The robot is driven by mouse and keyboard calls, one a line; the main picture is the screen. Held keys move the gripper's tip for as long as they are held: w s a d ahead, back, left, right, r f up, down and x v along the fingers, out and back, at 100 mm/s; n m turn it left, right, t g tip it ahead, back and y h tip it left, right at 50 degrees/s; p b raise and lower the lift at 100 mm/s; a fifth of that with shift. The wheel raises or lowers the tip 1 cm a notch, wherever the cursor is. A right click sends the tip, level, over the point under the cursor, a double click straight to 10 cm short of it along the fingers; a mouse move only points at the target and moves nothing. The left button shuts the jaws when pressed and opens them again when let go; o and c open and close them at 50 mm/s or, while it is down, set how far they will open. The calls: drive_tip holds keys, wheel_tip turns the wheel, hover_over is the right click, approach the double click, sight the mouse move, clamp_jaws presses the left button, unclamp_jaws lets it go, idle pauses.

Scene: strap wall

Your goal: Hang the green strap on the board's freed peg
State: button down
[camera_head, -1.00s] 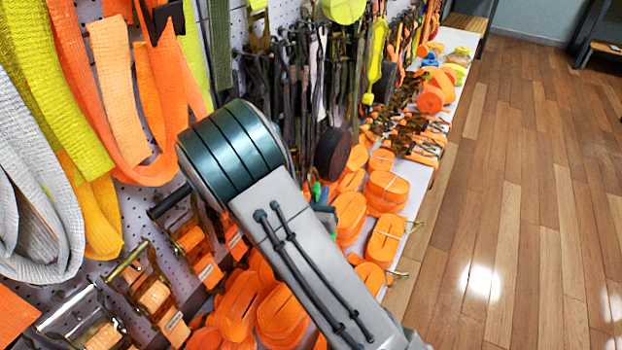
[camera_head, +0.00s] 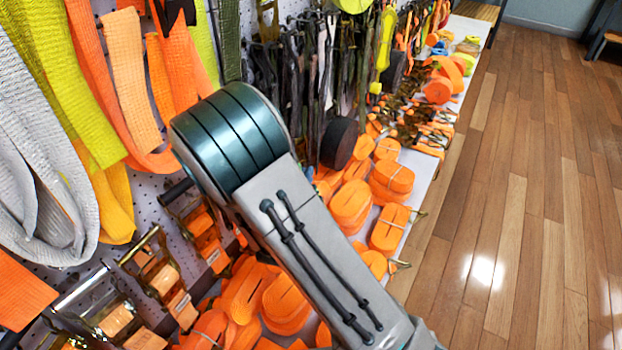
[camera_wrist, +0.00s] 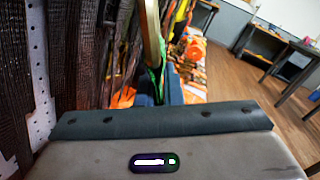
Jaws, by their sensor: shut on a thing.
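In the wrist view my gripper (camera_wrist: 160,95) shows as two dark blue fingers, shut on a narrow green strap (camera_wrist: 160,72). A tan band rises from the same place, and I cannot tell whether it belongs to the strap. In the head view my arm hides the fingers and the strap. The white pegboard (camera_head: 150,208) stands along the left. A short dark bar (camera_head: 174,192) sticks out from it beside my arm; I cannot tell whether it is the freed peg.
Orange and grey straps (camera_head: 40,190) hang at the left, with ratchet buckles (camera_head: 150,265) below. Dark straps hang close beside the fingers in the wrist view (camera_wrist: 85,50). Orange rolls (camera_head: 350,205) crowd the white shelf. The wooden floor (camera_head: 520,180) at the right is clear.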

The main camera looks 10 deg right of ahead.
drive_tip(key=w+a+f, duration=0.1)
drive_tip(key=w+a, duration=0.2)
drive_tip(key=a, duration=0.1)
drive_tip(key=shift+w+a+f+b, duration=0.35)
drive_tip(key=shift+w+a+b, duration=0.05)
idle(0.4)
idle(0.6)
drive_tip(key=c, duration=1.5)
unclamp_jaws()
drive_tip(key=shift+s, duration=0.1)
